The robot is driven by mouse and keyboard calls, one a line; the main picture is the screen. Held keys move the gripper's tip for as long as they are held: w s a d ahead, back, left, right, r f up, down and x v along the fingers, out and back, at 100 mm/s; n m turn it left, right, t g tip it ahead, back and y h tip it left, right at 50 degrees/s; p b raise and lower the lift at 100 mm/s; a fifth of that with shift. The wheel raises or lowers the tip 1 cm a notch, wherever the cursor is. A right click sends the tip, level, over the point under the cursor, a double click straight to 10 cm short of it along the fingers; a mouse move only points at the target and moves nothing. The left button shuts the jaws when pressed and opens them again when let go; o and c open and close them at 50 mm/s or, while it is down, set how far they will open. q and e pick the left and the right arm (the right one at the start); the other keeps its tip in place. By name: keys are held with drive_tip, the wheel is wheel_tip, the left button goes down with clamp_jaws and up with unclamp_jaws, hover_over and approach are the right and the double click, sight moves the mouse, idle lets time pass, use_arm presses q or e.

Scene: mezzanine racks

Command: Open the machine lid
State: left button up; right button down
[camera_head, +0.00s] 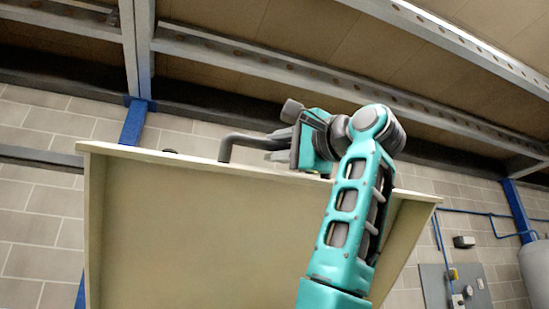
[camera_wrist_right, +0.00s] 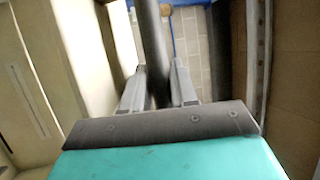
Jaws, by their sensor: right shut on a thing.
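The machine lid (camera_head: 200,225) is a large cream panel with side walls, seen from its inner side and raised high in the head view. A dark bar handle (camera_head: 226,148) stands on its top edge. My right gripper (camera_head: 268,143) reaches over that edge from the right and is shut on the handle. In the right wrist view the handle (camera_wrist_right: 152,45) runs between the two grey fingers of the gripper (camera_wrist_right: 158,88). The far part of the handle is hidden behind the gripper. My left gripper is not in view.
Grey beams (camera_head: 290,70) run overhead, with a blue post (camera_head: 133,122) behind the lid. A block wall (camera_head: 35,215) stands behind. At the right are a grey electrical panel (camera_head: 455,286) and a pale tank (camera_head: 537,265).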

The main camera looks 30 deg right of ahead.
drive_tip(key=shift+s+a+f, duration=0.1)
drive_tip(key=shift+s+f, duration=0.15)
drive_tip(key=shift+f, duration=0.1)
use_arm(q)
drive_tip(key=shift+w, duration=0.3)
use_arm(e)
drive_tip(key=c, duration=1)
unclamp_jaws()
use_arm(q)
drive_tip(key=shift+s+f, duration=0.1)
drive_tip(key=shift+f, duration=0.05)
use_arm(e)
drive_tip(key=shift+o, duration=0.2)
drive_tip(key=shift+s+f, duration=0.1)
drive_tip(key=shift+s, duration=0.2)
use_arm(q)
drive_tip(key=b, duration=0.1)
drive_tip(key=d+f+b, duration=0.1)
drive_tip(key=b, duration=0.1)
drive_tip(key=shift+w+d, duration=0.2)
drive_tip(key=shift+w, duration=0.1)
use_arm(e)
drive_tip(key=v, duration=1.2)
drive_tip(key=shift+s, duration=0.2)
